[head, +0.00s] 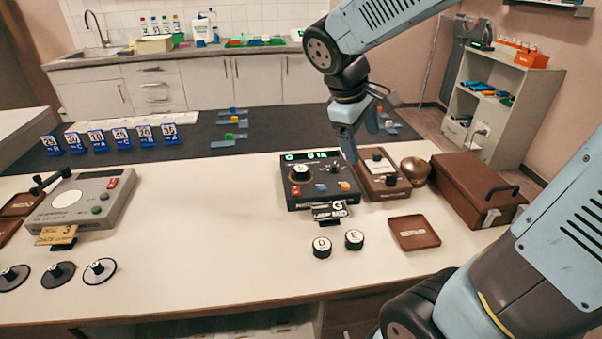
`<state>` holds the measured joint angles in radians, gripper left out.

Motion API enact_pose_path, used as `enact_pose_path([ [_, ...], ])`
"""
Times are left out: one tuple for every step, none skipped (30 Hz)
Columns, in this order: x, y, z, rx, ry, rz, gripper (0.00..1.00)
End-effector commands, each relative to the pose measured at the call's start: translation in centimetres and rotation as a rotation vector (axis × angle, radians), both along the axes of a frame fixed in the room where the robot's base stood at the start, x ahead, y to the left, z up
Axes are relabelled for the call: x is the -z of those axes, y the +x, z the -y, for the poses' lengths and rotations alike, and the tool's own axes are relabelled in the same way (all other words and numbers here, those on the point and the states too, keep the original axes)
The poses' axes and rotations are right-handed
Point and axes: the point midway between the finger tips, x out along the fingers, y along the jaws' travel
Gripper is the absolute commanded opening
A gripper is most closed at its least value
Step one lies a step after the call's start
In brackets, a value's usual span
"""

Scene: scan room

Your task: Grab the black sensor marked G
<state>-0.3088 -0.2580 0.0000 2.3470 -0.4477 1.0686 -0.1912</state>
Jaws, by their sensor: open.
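Two short black round sensors with pale lettered tops stand on the white table's front part. The right one (354,239) reads E; the left one (322,247) reads like O or G, too small to be sure. I cannot tell for certain which sensor is the G one. My gripper (351,157) points down above the gap between the black box and the brown device (383,182), behind and above both sensors. No held object shows; the fingertips are partly hidden.
A brown tray (414,232) lies right of the sensors. A brown case (478,190) and a bronze round object (415,169) stand farther right. A grey device (80,203) and dark discs (58,275) are at the left. The table's middle is clear.

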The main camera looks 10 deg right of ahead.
Motion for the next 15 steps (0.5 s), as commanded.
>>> enact_pose_path([
  [0.6,0.8,-0.6,-0.044,-0.038,-0.03,0.82],
  [0.8,1.2,-0.8,-0.068,-0.06,-0.046,0.82],
  [1.2,1.8,-1.1,-0.101,-0.09,-0.065,0.82],
  [1.5,2.2,-1.4,-0.127,-0.111,-0.08,0.82],
  [1.8,2.6,-1.7,-0.151,-0.134,-0.095,0.82],
  [2.1,3.2,-2.1,-0.184,-0.165,-0.114,0.82],
  [2.4,3.6,-2.4,-0.209,-0.187,-0.127,0.82],
  [2.7,4.1,-2.8,-0.234,-0.21,-0.141,0.82],
  [3.1,4.6,-3.2,-0.268,-0.24,-0.16,0.82],
  [3.4,5.0,-3.5,-0.292,-0.264,-0.174,0.82],
  [3.7,5.4,-3.9,-0.318,-0.286,-0.187,0.82],
  [4.1,6.0,-4.5,-0.352,-0.317,-0.204,0.82],
  [4.4,6.4,-4.9,-0.378,-0.34,-0.217,0.82],
  [4.8,6.8,-5.3,-0.402,-0.364,-0.231,0.82],
  [5.2,7.3,-5.8,-0.435,-0.395,-0.247,0.82],
])
